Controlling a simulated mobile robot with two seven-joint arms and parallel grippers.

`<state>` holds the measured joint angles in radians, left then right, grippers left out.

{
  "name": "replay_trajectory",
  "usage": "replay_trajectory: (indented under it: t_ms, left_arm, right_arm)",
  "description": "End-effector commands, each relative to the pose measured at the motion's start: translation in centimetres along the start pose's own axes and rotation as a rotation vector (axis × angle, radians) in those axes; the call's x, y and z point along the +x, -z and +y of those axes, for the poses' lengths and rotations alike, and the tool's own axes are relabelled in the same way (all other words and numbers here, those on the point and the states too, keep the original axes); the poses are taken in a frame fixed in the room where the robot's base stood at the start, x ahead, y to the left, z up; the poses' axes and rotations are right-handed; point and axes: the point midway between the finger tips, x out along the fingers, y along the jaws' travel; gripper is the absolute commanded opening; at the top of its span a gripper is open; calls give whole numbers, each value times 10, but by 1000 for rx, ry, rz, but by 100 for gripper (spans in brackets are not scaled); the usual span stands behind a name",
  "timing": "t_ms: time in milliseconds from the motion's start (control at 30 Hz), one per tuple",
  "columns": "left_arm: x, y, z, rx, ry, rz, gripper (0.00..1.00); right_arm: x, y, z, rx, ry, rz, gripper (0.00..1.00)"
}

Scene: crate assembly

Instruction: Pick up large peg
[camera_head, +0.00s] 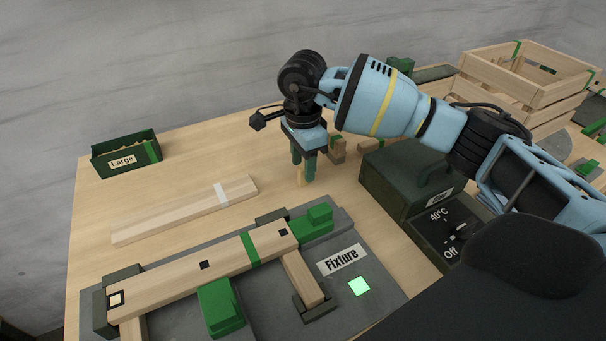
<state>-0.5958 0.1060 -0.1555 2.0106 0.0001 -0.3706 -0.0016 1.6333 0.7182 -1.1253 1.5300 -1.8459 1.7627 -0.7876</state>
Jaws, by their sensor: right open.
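A small pale wooden piece (301,178) stands on the table just under my right gripper; it may be a large peg, but the fingers partly hide it. My right gripper (303,170) points down with its green fingers open, close to this piece; I cannot tell whether they touch it. A green box labelled "Large" (122,163) stands at the back left of the table, with pale wooden pieces inside, too small to make out. My left gripper is not in view.
A loose plank (180,212) lies behind the grey fixture (362,310), which holds a wooden frame (180,284) with green clamps. A dark green box (400,178) and a temperature dial unit (448,226) stand on the right. A wooden crate (500,82) is at the back right.

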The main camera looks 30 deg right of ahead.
Motion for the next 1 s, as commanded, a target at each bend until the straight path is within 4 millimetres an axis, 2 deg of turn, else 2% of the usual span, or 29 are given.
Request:
replay_trajectory:
  t_ms: [200,500,833,1000]
  left_arm:
    - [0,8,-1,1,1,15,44]
    - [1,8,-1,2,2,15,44]
    - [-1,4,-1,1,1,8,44]
    - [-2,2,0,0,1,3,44]
  right_arm:
    - [26,-1,0,0,0,0,44]
    - [29,-1,0,0,2,0,44]
    - [29,-1,0,0,2,-1,0]
    - [29,-1,0,0,2,-1,0]
